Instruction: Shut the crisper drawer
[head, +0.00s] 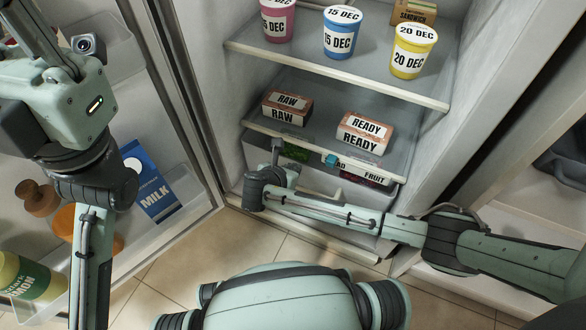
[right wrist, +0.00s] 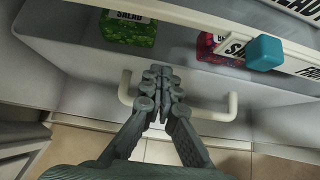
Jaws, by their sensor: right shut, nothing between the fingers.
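The crisper drawer (head: 352,190) is the pale bin at the bottom of the fridge, under the lowest shelf. It stands partly out, and a green salad pack (right wrist: 128,28) and a red fruit pack (right wrist: 215,47) show inside it. In the right wrist view its pale bar handle (right wrist: 210,114) runs across the front. My right gripper (head: 277,146) is shut and empty at the drawer's front, left of its middle. In the right wrist view the fingers (right wrist: 161,85) overlap the handle; I cannot tell whether they touch it. My left gripper is only partly in the head view at upper left, its fingertips unseen.
A teal cube (head: 330,159) is at the lowest shelf's front edge, above the drawer. RAW (head: 287,107) and READY (head: 364,133) boxes sit on that shelf. Dated tubs (head: 342,32) stand above. The open fridge door at left holds a milk carton (head: 153,185). Tiled floor lies in front.

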